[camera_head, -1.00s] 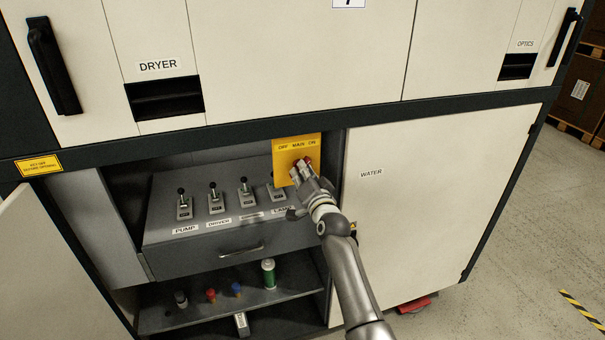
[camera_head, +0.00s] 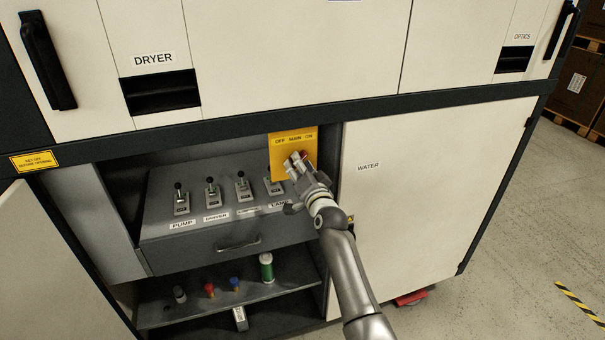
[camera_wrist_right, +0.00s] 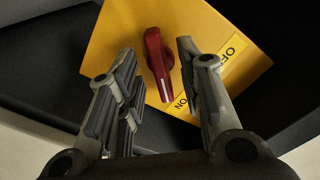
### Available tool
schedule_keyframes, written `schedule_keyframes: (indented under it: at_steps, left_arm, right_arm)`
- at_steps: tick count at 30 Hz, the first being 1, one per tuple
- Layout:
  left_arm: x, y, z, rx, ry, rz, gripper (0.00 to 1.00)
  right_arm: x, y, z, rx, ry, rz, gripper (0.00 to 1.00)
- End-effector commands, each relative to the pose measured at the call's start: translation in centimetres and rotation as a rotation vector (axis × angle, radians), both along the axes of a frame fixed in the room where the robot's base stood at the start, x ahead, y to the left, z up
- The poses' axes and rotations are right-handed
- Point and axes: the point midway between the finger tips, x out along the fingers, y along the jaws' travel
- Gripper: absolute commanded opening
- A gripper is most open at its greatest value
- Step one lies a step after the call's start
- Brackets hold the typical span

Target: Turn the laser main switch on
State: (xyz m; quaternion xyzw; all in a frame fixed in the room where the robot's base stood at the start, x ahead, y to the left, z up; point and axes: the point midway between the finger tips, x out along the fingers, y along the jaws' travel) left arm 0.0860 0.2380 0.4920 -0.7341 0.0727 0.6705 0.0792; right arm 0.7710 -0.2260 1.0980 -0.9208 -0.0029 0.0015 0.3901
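The red rotary knob (camera_wrist_right: 157,65) of the main switch sits on a yellow plate (camera_wrist_right: 110,40) in the right wrist view. The white-marked end of the knob points down toward the ON label. My right gripper (camera_wrist_right: 158,50) is open, with its fingers on both sides of the knob and small gaps showing. In the head view, my right gripper (camera_head: 297,160) is in front of the yellow plate (camera_head: 283,150), which reads OFF, MAIN, ON. The gripper largely hides the knob there. My left gripper is not in view.
A grey panel with several lever switches (camera_head: 211,194) is left of the plate. A shelf below holds a green-and-white bottle (camera_head: 266,268) and small items. The closed WATER door (camera_head: 420,200) is on the right; an open door (camera_head: 40,260) is at left.

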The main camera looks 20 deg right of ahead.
Motion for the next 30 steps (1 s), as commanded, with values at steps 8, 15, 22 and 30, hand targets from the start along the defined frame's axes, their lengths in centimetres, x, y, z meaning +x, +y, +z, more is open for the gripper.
schedule_keyframes:
  at_steps: [8, 15, 22, 30]
  left_arm:
    - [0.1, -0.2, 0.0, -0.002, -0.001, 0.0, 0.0]
    - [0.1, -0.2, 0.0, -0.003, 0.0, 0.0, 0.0]
    - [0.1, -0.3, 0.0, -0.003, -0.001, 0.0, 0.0]
    - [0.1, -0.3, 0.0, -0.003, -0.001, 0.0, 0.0]
  right_arm:
    - [-2.4, 0.0, -0.1, 0.0, 0.001, -0.001, 0.34]
    - [-6.1, 0.0, -0.2, 0.001, 0.001, 0.0, 0.34]
    - [-9.5, -0.1, -0.1, 0.002, 0.003, 0.0, 0.34]
    - [-11.7, 0.0, -0.1, 0.002, 0.003, 0.0, 0.34]
